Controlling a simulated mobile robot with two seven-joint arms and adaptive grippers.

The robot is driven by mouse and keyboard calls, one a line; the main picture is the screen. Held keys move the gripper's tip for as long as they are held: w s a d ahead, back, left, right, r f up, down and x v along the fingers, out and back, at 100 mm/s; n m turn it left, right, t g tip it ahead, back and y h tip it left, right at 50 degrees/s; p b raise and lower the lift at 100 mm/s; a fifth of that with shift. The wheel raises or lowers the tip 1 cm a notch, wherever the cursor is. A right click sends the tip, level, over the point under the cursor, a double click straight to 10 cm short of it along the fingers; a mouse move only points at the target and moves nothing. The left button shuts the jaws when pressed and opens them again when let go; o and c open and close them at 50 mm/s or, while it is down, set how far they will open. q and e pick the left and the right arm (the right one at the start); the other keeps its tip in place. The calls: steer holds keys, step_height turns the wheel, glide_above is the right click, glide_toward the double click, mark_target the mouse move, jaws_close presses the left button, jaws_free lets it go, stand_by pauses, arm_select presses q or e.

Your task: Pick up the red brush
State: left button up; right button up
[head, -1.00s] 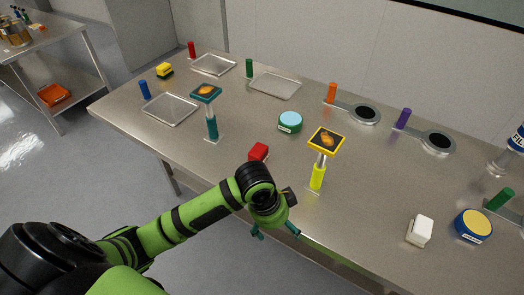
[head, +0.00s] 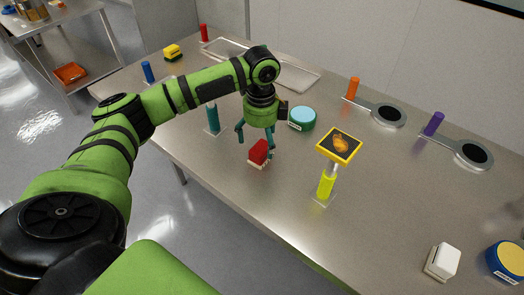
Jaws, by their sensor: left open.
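The red brush (head: 258,151) is a small red block with pale bristles along its lower edge. It rests on the metal table (head: 216,182) near the front edge. My left gripper (head: 255,143) points down at the brush with its fingers open. One finger is to the left of the brush and the other is close to its right side. I cannot tell whether either finger touches it. My right gripper is not in view.
A yellow stand (head: 327,184) with a picture plate is right of the brush. A teal stand's post (head: 212,118) is left, its top hidden by my arm. The table front right of the brush is clear.

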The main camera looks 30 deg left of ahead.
mark_target(261, 147)
arm_select(q)
steer(key=f, duration=0.2)
steer(key=f+p, duration=0.1)
steer(key=shift+w+a+f, duration=0.1)
steer(key=shift+a+f, duration=0.1)
steer(key=shift+f, duration=0.55)
steer(key=c, duration=1.5)
